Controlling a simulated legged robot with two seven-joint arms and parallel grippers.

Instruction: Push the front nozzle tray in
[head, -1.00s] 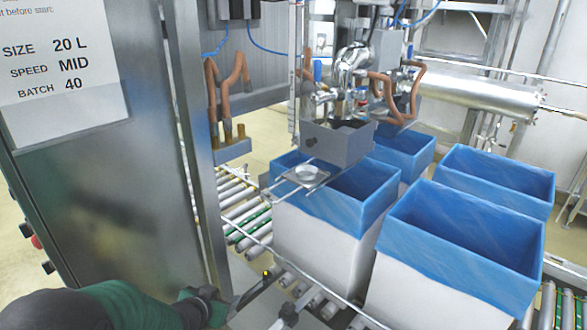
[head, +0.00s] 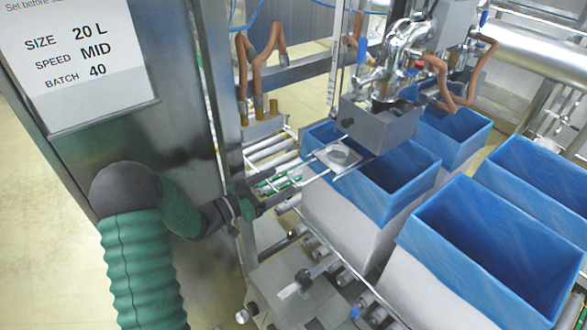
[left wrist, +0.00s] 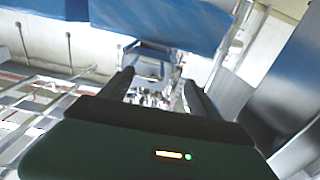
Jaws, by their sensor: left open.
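A grey box-shaped tray (head: 378,128) with a dark knob on its front hangs under the front nozzle (head: 400,55), over the nearest lined box. A small flat plate with a round cup (head: 338,157) sits on thin rods below and in front of it; I cannot tell how it joins the tray. My left gripper (head: 283,192) is left of the plate, apart from the grey tray, pointing toward the plate and rods. In the left wrist view its two dark fingers (left wrist: 160,92) are spread, with nothing held between them. My right gripper is out of view.
Blue-lined white boxes (head: 490,250) stand on the roller conveyor at right. A metal cabinet with a batch sign (head: 75,60) stands close on the left. A metal post (head: 215,110) rises beside my left arm. Orange hoses (head: 462,75) hang near the nozzles.

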